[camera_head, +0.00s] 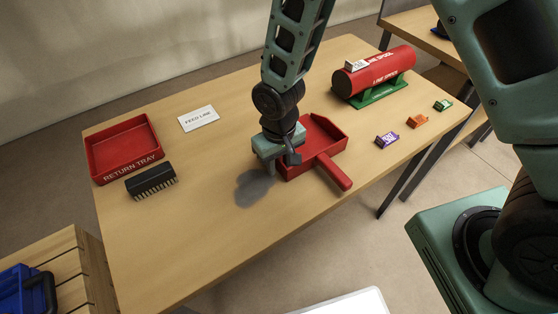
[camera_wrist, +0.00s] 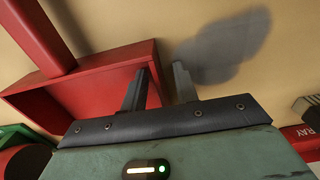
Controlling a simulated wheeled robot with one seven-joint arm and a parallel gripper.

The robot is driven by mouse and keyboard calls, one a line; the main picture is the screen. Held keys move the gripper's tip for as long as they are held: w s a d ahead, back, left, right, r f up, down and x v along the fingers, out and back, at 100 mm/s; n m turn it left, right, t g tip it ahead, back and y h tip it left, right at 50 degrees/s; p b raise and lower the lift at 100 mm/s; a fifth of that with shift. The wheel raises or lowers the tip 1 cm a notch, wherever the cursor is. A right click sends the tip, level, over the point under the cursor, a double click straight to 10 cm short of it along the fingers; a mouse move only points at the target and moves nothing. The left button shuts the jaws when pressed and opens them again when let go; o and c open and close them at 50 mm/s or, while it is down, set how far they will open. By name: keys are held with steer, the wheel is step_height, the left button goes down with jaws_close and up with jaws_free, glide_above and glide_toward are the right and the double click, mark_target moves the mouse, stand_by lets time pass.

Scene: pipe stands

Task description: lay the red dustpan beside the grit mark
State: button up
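The red dustpan (camera_head: 318,137) lies on the wooden table with its handle toward the front right. In the wrist view the dustpan (camera_wrist: 95,78) fills the left side. The grit mark (camera_head: 254,188) is a dark grey blotch on the table, left of the dustpan, with bare wood between them in the wrist view (camera_wrist: 222,50). My gripper (camera_wrist: 160,68) is open at the dustpan's side wall nearest the mark. One finger shows over the pan's inside, the other outside the wall. I cannot tell whether either finger touches it. My wrist hides part of the pan in the head view.
A red return tray (camera_head: 123,150), a black brush (camera_head: 151,181) and a "FEED LINE" card (camera_head: 198,118) are on the left. A red spool (camera_head: 374,72) on a green stand is behind right. Small purple (camera_head: 387,140), orange (camera_head: 418,121) and green (camera_head: 443,105) pieces sit right. The front left is clear.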

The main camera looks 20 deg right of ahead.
step_height(320, 180, up, 18)
steer(key=b, duration=0.1)
steer(key=shift+f, duration=0.25)
stand_by(0.6)
steer(key=s+d+r+n, duration=0.1)
steer(key=s+n, duration=0.1)
steer(key=s, duration=0.7)
steer(key=s+d+r+n, duration=0.1)
steer(key=s+r+n, duration=0.1)
steer(key=s, duration=0.7)
steer(key=shift+d+r+y, duration=0.15)
steer(key=shift+d+y, duration=0.15)
steer(key=shift+d, duration=0.1)
